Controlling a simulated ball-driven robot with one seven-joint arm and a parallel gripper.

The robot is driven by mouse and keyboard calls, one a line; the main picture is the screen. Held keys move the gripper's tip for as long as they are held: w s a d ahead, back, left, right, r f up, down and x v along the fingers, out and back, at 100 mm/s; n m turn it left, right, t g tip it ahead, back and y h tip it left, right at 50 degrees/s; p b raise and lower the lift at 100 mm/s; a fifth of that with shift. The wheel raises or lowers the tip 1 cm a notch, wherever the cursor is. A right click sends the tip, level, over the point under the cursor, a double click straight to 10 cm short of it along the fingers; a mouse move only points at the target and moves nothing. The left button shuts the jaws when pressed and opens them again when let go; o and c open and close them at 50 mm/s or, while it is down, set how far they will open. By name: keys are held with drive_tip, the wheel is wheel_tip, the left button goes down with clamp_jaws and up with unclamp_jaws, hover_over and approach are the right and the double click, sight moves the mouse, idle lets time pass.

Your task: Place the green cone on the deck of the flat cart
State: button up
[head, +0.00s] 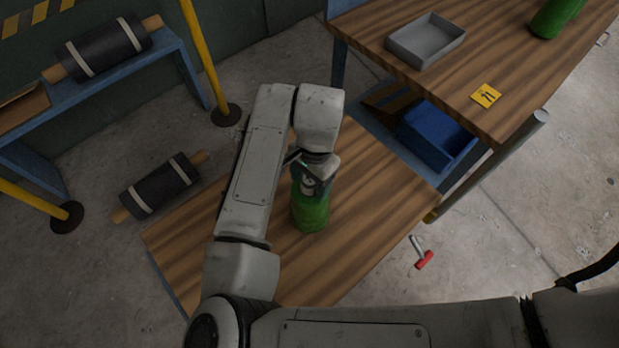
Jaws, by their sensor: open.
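A green, rounded upright object (311,213), which may be the green cone, stands on a low wood-topped surface (375,205). Its top is hidden by my gripper (314,187), which is open and directly over or around it; I cannot tell whether the fingers touch it. A second green object (555,17) is on the wood-topped table (500,70) at the upper right, cut off by the picture edge. I cannot tell for sure which wooden surface is the deck of the flat cart.
The right table holds a grey tray (426,40) and a yellow tag (486,95); a blue bin (437,133) sits below. A dark roll (160,185) lies on the floor, another (105,48) on a blue bench. Yellow posts (197,55) stand left. A red-handled tool (423,258) lies on the floor.

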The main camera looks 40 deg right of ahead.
wheel_tip(320, 180, up, 12)
drive_tip(key=d, duration=0.1)
drive_tip(key=d+n+t+h, duration=0.3)
drive_tip(key=d+n+h, duration=0.45)
drive_tip(key=d, duration=1.05)
drive_tip(key=s+a+f+n+g+y, duration=0.1)
drive_tip(key=s+a+f+n+y, duration=0.5)
drive_tip(key=s+a+f, duration=0.8)
drive_tip(key=s+f+n, duration=0.2)
drive_tip(key=s, duration=0.1)
drive_tip(key=shift+a+f+n+g, duration=0.15)
drive_tip(key=shift+f+n+g, duration=0.1)
drive_tip(key=shift+n+g, duration=0.15)
drive_tip(key=shift+s, duration=0.15)
